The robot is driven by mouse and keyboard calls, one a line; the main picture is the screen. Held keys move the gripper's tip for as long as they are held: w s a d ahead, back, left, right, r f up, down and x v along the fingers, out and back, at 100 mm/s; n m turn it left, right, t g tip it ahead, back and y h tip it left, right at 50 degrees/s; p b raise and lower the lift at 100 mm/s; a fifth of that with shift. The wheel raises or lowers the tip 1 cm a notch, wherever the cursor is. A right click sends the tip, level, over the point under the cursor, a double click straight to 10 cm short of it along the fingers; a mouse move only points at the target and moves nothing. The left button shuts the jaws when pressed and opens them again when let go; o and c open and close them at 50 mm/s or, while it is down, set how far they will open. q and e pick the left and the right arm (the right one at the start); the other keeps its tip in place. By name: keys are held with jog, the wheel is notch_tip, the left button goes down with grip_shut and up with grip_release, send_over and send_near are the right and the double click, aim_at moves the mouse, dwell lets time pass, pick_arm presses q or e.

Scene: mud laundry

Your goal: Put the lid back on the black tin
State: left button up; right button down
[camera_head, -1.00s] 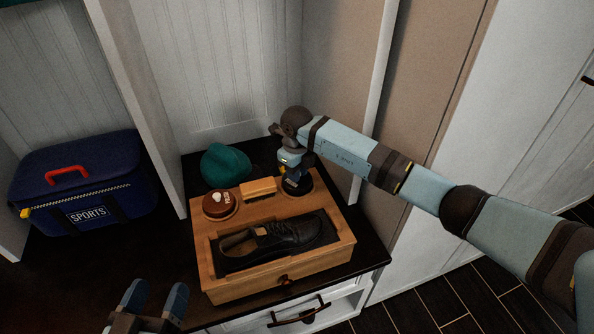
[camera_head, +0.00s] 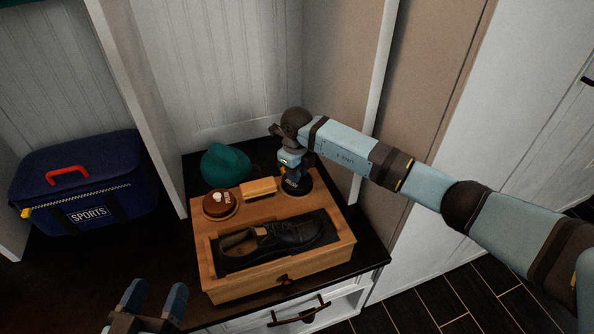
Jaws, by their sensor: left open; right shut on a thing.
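A black tin (camera_head: 297,189) stands at the back right corner of the wooden shoe-care box. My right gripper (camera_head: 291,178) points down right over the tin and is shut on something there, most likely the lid. The gripper hides much of it, and I cannot tell whether the lid sits flush on the tin. My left gripper (camera_head: 152,298) is open and empty at the bottom left, apart from the box.
The wooden box (camera_head: 222,288) holds a black shoe (camera_head: 280,239) in its front recess and a tan block (camera_head: 260,188) between the tins. A teal beanie (camera_head: 226,165) lies behind it. A blue sports bag (camera_head: 87,184) stands left. Dark bench is free between bag and box.

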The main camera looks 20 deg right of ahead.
jog(key=shift+f, duration=0.1)
dwell(0.7)
jog(key=shift+c, duration=2.3)
grip_release()
